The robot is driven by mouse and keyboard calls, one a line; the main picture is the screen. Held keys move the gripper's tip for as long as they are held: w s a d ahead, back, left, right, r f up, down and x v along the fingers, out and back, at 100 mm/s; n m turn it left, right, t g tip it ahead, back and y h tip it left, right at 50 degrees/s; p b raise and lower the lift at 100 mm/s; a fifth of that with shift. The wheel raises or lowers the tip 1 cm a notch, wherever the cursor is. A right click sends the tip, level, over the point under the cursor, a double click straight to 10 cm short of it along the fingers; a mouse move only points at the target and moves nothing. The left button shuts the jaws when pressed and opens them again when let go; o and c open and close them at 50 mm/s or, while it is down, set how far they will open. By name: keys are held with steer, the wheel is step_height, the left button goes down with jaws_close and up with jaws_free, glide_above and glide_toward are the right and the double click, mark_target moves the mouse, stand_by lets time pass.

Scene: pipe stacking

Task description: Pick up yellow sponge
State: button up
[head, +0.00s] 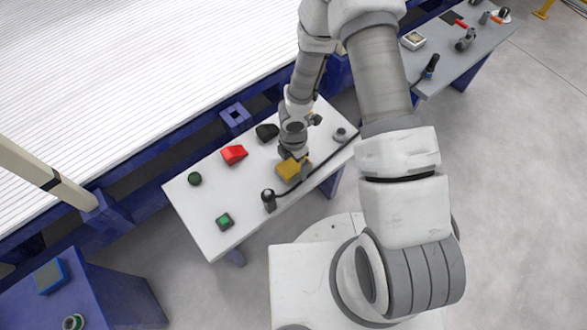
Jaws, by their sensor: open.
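The yellow sponge (288,170) lies on the white table, right of the table's middle. My gripper (298,168) is at the end of my arm, which reaches down from above to the sponge. The gripper is open and right at the sponge's right side and top. My gripper and wrist cover part of the sponge. The fingers are too small to tell whether they touch it or stand around it.
A grey table (470,60) with tools stands at upper right.

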steer(key=shift+f, duration=0.6)
steer(key=shift+r, duration=0.1)
steer(key=c, duration=1.3)
steer(key=shift+o, duration=0.2)
